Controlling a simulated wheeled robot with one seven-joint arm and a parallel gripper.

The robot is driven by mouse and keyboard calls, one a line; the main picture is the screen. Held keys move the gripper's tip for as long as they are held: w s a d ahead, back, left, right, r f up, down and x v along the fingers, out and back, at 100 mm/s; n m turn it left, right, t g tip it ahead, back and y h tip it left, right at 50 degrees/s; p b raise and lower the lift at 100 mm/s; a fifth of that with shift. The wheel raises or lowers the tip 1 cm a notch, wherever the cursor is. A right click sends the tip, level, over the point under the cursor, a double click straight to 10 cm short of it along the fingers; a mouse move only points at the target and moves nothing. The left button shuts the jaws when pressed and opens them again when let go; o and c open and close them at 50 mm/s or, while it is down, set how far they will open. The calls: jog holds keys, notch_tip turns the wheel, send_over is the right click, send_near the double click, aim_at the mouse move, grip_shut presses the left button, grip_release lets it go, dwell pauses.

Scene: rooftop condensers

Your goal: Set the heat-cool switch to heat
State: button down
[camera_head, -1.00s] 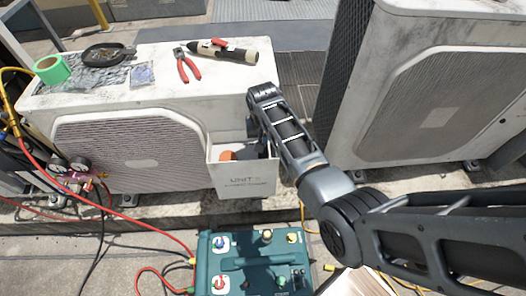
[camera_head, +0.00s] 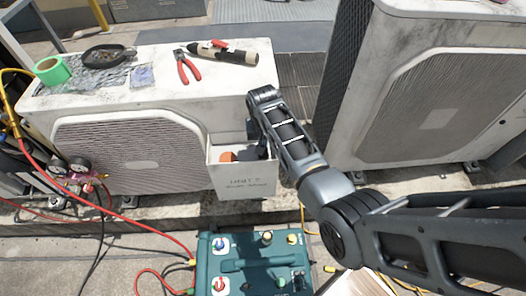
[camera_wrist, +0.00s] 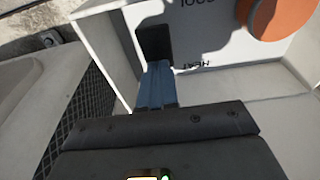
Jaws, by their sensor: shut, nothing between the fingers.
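In the wrist view, a black rectangular piece (camera_wrist: 155,42) that looks like the switch sits on a white panel (camera_wrist: 218,45), beside the upside-down printed words COOL and HEAT. My gripper (camera_wrist: 157,68) is shut and empty. Its blue fingers reach to the HEAT end of the black piece. I cannot tell whether they touch it, and which way it is tipped is unclear. In the head view, my gripper (camera_head: 262,150) is down in the open white box marked UNIT, and the switch is hidden.
An orange round knob (camera_wrist: 280,15) stands right of the labels; it also shows in the head view (camera_head: 227,156). The box walls (camera_head: 242,180) surround my gripper closely. Pliers (camera_head: 187,66), a torch-like tool (camera_head: 222,52) and green tape (camera_head: 52,70) lie on the condenser top.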

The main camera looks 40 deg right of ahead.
notch_tip(320, 180, up, 6)
jog(key=p, duration=0.5)
jog(key=shift+r+p, duration=0.2)
jog(key=shift+p, duration=0.15)
dwell(0.4)
